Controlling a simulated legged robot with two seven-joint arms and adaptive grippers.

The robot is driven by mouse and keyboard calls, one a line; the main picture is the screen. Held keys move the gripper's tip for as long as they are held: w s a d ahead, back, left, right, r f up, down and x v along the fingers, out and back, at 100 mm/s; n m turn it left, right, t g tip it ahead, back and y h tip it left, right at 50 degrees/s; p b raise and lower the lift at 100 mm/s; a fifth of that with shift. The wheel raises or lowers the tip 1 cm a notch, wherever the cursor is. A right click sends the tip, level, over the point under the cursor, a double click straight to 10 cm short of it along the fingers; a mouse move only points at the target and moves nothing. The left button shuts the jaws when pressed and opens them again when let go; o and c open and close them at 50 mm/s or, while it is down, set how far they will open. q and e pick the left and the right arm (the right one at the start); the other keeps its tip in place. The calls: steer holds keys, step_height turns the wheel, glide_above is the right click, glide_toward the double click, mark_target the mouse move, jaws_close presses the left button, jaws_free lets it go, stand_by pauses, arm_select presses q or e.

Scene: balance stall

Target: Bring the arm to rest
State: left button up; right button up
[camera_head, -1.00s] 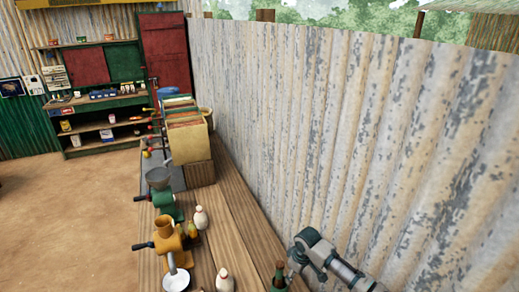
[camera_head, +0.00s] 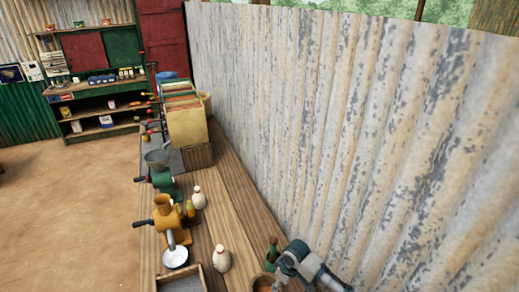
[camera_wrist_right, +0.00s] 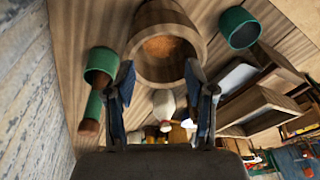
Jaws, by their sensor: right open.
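My right arm comes in at the lower right of the head view, its grey wrist above the wooden bench (camera_head: 228,190) beside the corrugated wall. In the right wrist view my right gripper (camera_wrist_right: 160,78) is open, its two blue-tipped fingers apart with nothing held between them. A wooden tub (camera_wrist_right: 140,45) with orange-brown contents lies just beyond the fingertips. It shows partly at the bottom edge of the head view (camera_head: 262,280). A green bottle-like thing with a brown end (camera_wrist_right: 97,78) is left of the fingers. My left gripper is not in view.
White pins (camera_head: 221,259) stand on the bench near an orange grinder (camera_head: 165,213), a green grinder (camera_head: 163,182) and a white bowl (camera_head: 176,258). A grey-lined tray (camera_head: 182,284) is at the front. The corrugated wall (camera_head: 310,130) bounds the bench's right side.

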steer(key=s+a+f+m+t+y, duration=0.1)
steer(key=s+f, duration=0.2)
steer(key=s, duration=0.5)
steer(key=s+a+f+m+y, duration=0.1)
steer(key=s+a+f, duration=0.15)
steer(key=s, duration=0.65)
steer(key=s+d+m+t+h, duration=0.2)
steer(key=s+d+m+h, duration=0.3)
steer(key=s+d, duration=1.15)
step_height(320, 180, down, 28)
steer(key=g+y+b, duration=0.1)
steer(key=b, duration=0.3)
arm_select(q)
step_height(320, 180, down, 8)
steer(key=b, duration=0.4)
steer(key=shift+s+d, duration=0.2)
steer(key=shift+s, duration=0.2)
arm_select(e)
steer(key=s+d+f+g, duration=0.1)
steer(key=s+d+f, duration=0.1)
steer(key=s+f, duration=0.6)
steer(key=s+d+f, duration=0.1)
steer(key=s+f, duration=0.8)
steer(key=f, duration=0.5)
steer(key=shift+s+d+f+g, duration=0.2)
steer(key=shift+s+d+g, duration=0.1)
steer(key=shift+d+g, duration=0.1)
